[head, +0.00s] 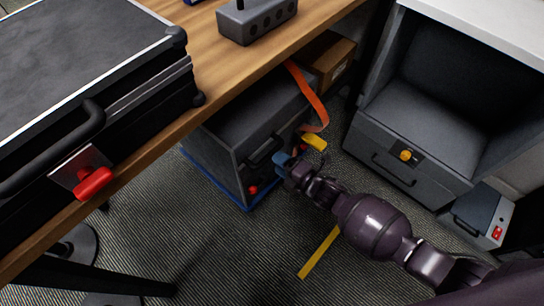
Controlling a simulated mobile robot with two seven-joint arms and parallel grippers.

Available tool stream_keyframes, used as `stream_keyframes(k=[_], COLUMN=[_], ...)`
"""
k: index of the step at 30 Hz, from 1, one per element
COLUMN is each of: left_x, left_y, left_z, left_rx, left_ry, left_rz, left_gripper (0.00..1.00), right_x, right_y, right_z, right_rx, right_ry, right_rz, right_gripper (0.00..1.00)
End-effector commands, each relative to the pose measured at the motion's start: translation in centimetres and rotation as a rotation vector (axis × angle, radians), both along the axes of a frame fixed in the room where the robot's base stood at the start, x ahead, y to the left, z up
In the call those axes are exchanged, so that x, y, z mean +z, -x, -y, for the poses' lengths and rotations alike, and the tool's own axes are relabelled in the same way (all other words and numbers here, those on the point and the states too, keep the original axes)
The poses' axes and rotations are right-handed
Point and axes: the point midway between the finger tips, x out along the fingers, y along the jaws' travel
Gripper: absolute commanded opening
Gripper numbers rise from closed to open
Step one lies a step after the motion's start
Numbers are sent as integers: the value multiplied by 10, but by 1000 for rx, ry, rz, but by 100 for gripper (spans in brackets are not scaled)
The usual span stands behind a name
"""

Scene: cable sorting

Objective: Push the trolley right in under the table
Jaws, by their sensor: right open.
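The trolley (237,165) looks to be the dark grey box with a blue lower edge, standing on the carpet below the table. Its back part is hidden by the wooden table (205,85), and its front part sticks out past the table's edge. It has a dark handle and a red knob (253,190) on its front face. My right gripper (299,151) is open, with one blue and one yellow fingertip, close to the handle side of the trolley. I cannot tell whether it touches it. My left gripper is not in view.
An orange strap (312,98) hangs beside the trolley near a cardboard box (330,62). A grey cabinet (405,155) and a small grey box (478,213) stand at the right. A black case (75,50) lies on the table. A yellow strip (320,252) marks open carpet.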

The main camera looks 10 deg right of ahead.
Motion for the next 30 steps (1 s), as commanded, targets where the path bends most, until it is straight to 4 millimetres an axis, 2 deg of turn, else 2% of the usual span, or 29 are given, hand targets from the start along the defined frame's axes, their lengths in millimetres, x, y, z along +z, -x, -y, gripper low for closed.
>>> stream_keyframes(k=[1,3,12,30], left_x=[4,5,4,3], left_y=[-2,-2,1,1], left_z=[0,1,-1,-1], left_rx=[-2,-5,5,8], left_ry=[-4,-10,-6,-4], left_rz=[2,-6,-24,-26], left_gripper=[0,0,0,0], right_x=[7,9,12,11], right_y=[5,13,36,38], right_z=[6,13,28,30], right_rx=[-1,0,0,1], right_ry=[0,0,-2,-2], right_rz=[7,6,2,0], right_gripper=[44,44,44,44])
